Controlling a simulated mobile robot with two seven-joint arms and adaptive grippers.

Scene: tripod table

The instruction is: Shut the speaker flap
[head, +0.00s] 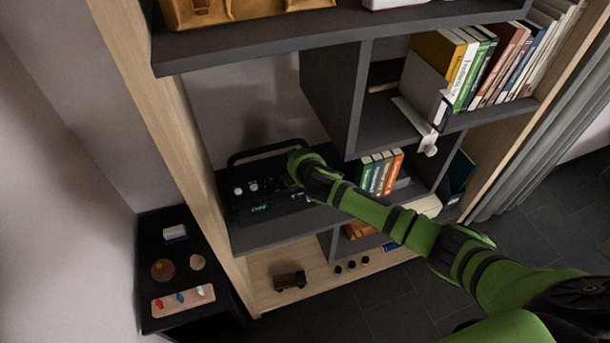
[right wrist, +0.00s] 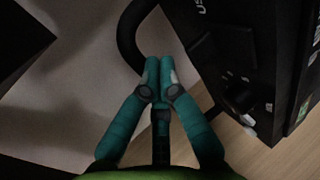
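The speaker (head: 262,203) is a black box with a carry handle (head: 262,147), pale knobs and a small green display. It stands on the dark middle shelf in the head view. My right arm reaches in from the right and its hand covers the speaker's right end. In the right wrist view my right gripper (right wrist: 160,66) has its teal fingers together, with nothing clearly held. The black handle (right wrist: 127,40) curves close behind the fingertips, and the speaker body (right wrist: 255,45) is to the right. I cannot make out the flap or its angle. My left gripper is not in view.
Books (head: 381,172) stand right of the speaker, close to my arm. A shelf board (head: 330,35) overhangs it, and a wooden post (head: 185,130) rises on the left. A small dark table (head: 153,222) holding several small items stands at lower left.

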